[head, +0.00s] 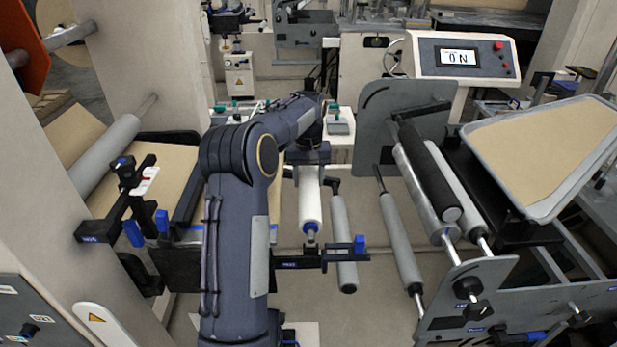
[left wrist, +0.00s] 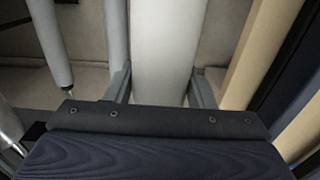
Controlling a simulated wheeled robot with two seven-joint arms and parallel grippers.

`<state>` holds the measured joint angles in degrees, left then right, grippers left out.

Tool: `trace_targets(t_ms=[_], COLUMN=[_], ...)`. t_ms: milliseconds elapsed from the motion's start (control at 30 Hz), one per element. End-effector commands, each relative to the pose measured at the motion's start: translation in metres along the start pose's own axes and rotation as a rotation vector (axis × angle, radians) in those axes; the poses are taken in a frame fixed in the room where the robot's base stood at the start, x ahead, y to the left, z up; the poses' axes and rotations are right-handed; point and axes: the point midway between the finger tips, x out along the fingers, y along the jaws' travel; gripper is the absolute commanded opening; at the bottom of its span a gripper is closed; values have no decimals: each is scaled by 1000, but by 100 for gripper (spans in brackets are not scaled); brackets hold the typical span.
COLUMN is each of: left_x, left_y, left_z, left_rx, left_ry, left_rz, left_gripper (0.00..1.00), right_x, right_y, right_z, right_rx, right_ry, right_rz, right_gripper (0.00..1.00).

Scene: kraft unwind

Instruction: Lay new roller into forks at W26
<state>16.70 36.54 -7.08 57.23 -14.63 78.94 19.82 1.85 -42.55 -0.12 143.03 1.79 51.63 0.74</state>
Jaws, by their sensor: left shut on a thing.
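The new roller (head: 310,205) is white with a metal journal at its near end. My left gripper (head: 309,160) is shut around it, and the roller hangs out from under the gripper toward the camera. In the left wrist view the white roller (left wrist: 164,45) lies between the two grey fingers of my left gripper (left wrist: 160,85). The roller's near end is just above or beside a dark fork bracket (head: 312,260) with a blue tip; I cannot tell if they touch. Another blue-tipped bracket (head: 125,205) stands at the left. The small labels are too blurred to read. My right gripper is not in view.
Grey rollers (head: 343,245) (head: 400,240) stand close right of the held roller. A brown paper web (head: 155,178) and a pale roller (head: 105,155) are at the left. A roller frame with a tray (head: 545,150) fills the right. My left arm hides part of the middle.

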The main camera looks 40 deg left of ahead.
Motion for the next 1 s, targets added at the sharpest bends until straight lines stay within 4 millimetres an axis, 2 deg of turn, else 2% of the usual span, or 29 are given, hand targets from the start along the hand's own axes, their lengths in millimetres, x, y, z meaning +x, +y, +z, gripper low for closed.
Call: trace_targets(t_ms=[367, 1000], left_x=[3, 30], left_y=[0, 0], left_z=[0, 0], left_rx=[0, -1], left_ry=[3, 3], left_rz=[1, 1], left_gripper=[8, 8], right_x=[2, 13], right_y=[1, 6], right_z=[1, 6], right_rx=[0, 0], right_ry=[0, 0], right_rz=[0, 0], right_gripper=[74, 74])
